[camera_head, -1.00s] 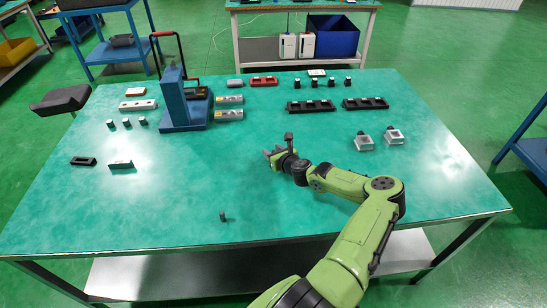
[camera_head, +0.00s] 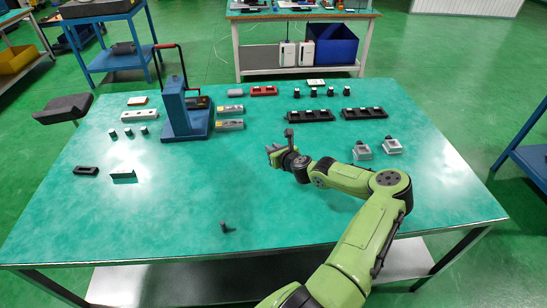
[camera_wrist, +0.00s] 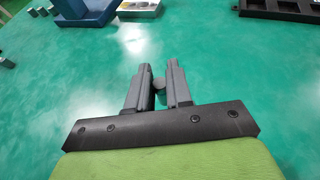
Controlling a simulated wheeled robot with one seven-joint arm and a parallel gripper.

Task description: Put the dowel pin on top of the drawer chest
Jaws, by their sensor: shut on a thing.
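A small grey cylindrical pin (camera_wrist: 159,84), seemingly the dowel pin, is between my fingertips in the wrist view, its round end showing. My gripper (camera_wrist: 159,82) is shut on it. In the head view my gripper (camera_head: 272,150) is over the middle of the table; the pin cannot be made out there. I cannot identify a drawer chest in either view.
The green table (camera_head: 170,215) is mostly bare at the front, except for a small dark piece (camera_head: 226,227). A blue press-like device (camera_head: 182,115) stands at the back left. Black trays (camera_head: 310,116) and two clear-and-grey blocks (camera_head: 362,152) are at the right.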

